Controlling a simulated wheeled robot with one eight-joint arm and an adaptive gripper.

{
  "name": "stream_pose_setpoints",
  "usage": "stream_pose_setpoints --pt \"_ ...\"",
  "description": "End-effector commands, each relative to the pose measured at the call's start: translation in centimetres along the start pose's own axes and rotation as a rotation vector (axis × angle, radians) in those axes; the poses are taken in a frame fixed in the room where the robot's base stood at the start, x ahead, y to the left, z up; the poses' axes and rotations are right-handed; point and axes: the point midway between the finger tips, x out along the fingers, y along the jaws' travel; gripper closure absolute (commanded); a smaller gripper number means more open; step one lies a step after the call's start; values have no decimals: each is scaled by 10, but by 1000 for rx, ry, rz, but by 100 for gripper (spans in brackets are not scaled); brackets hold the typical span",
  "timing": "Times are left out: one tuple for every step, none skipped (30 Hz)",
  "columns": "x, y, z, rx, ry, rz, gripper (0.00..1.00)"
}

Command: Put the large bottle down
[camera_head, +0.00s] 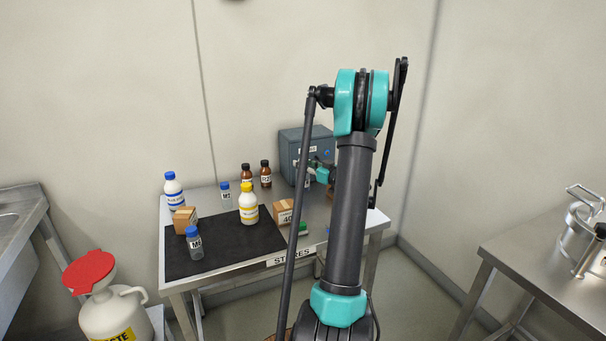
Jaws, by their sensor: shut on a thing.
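My gripper (311,167) is small in the head view, over the right part of the stores table, in front of the grey cabinet. It is shut on a partly hidden thing just below it; I cannot tell whether this is the large bottle. On the table (345,222) stand a white bottle with a blue cap (173,192) at the back left and a white bottle with a yellow cap (248,206) on the black mat (225,247). Both stand upright, apart from my gripper. My arm hides part of the table's right side.
Two brown bottles (265,175) and a small blue-capped bottle (226,194) stand at the back. Another small blue-capped jar (194,244) and two cardboard boxes (184,220) (284,211) are on the table. The grey cabinet (293,143) stands behind. The mat's front right is clear.

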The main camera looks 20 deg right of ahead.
Motion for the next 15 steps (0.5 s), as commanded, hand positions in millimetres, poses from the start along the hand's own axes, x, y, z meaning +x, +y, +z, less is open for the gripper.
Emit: stream_pose_setpoints --pt "0 0 2 0 0 0 100" --pt "0 0 3 0 0 0 100" --pt "0 0 6 0 0 0 100" --pt "0 0 8 0 0 0 100" --pt "0 0 11 0 0 0 100" --pt "0 0 16 0 0 0 100" --pt "0 0 20 0 0 0 100" --pt "0 0 24 0 0 0 100" --pt "0 0 30 0 0 0 100" --pt "0 0 33 0 0 0 100" --pt "0 0 36 0 0 0 100" --pt "0 0 39 0 0 0 100" --pt "0 0 40 0 0 0 100" --pt "0 0 40 0 0 0 100" --pt "0 0 40 0 0 0 100"
